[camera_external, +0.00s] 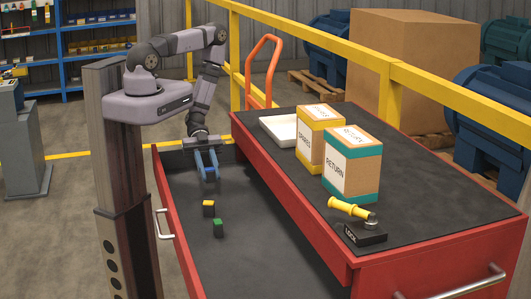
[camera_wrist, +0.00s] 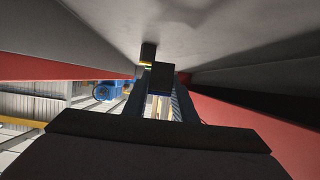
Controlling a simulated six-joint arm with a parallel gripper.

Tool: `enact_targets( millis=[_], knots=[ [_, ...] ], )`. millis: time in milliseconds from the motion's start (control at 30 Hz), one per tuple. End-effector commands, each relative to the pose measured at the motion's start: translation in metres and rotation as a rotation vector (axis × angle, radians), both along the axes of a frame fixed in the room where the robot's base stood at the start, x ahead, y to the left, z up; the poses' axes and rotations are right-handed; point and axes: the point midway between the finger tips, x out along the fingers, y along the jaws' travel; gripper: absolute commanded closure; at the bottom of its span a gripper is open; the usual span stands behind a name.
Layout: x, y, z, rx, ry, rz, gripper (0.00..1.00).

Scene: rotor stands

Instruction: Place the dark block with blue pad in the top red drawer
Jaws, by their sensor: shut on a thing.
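My gripper (camera_external: 208,172) points down inside the open top red drawer (camera_external: 176,230), near its far end. Its blue fingers are shut on the dark block with blue pad. In the wrist view the dark block (camera_wrist: 162,76) sits between the fingertips, with a thin blue edge showing. In the external view this block is hard to make out against the dark drawer floor. I cannot tell whether it touches the floor.
A dark block with a yellow pad (camera_external: 208,208) and one with a green pad (camera_external: 218,229) stand in the drawer, nearer the camera. The cabinet top holds a white tray (camera_external: 279,129), two cartons (camera_external: 352,165) and a dark LOCK block (camera_external: 366,235) with a yellow-handled piece.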

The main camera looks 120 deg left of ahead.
Motion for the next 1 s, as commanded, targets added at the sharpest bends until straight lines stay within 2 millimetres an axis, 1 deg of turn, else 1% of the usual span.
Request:
enact_targets(
  millis=[167,500,600,1000],
  knots=[
    [0.0,0.0,-0.008,0.0,0.0,-0.001,0.98],
    [0.0,0.0,-0.042,0.0,0.0,-0.001,0.98],
    [0.0,0.0,-0.049,0.0,0.0,-0.001,0.98],
    [0.0,0.0,-0.05,0.0,0.0,-0.001,0.98]
  ],
)
